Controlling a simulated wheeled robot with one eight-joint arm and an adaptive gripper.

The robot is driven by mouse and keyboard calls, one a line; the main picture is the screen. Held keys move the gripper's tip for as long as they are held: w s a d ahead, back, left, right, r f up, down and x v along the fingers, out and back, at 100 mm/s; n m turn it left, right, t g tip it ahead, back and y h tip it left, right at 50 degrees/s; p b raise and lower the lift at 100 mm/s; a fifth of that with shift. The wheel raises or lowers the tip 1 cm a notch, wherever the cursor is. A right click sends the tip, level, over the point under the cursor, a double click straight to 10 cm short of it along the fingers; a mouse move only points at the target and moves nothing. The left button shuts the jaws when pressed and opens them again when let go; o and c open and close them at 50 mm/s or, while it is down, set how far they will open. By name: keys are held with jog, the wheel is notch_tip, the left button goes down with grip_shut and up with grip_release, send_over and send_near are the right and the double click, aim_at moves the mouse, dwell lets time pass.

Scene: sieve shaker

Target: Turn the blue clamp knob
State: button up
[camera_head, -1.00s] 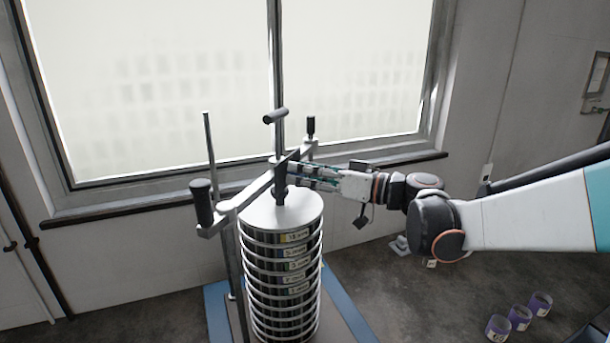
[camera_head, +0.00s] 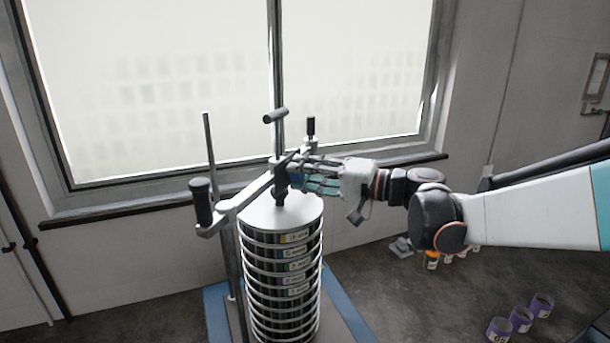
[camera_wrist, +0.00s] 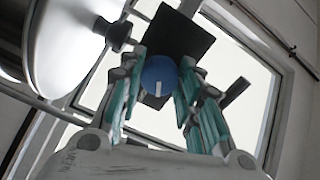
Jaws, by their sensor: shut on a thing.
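The blue clamp knob (camera_wrist: 159,75) is round with a white mark on its face. In the wrist view it sits between the fingers of my gripper (camera_wrist: 162,62), which are closed in on it from both sides. In the head view my gripper (camera_head: 298,174) reaches in from the right at the clamp crossbar (camera_head: 252,192), and its fingers mostly hide the knob there. The crossbar sits above the lid of the tall sieve stack (camera_head: 283,270). A dark square plate (camera_wrist: 178,32) lies behind the knob in the wrist view.
A black handle (camera_head: 202,202) stands at the crossbar's near end and another (camera_head: 311,127) at its far end. A T-shaped top (camera_head: 275,116) caps the rear post.

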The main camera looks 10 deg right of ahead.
jog(key=m, duration=0.4)
jog(key=shift+m, duration=0.7)
jog(key=o, duration=1.1)
jog(key=shift+d, duration=0.1)
jog(key=v, duration=1.2)
jog(key=shift+w, duration=0.1)
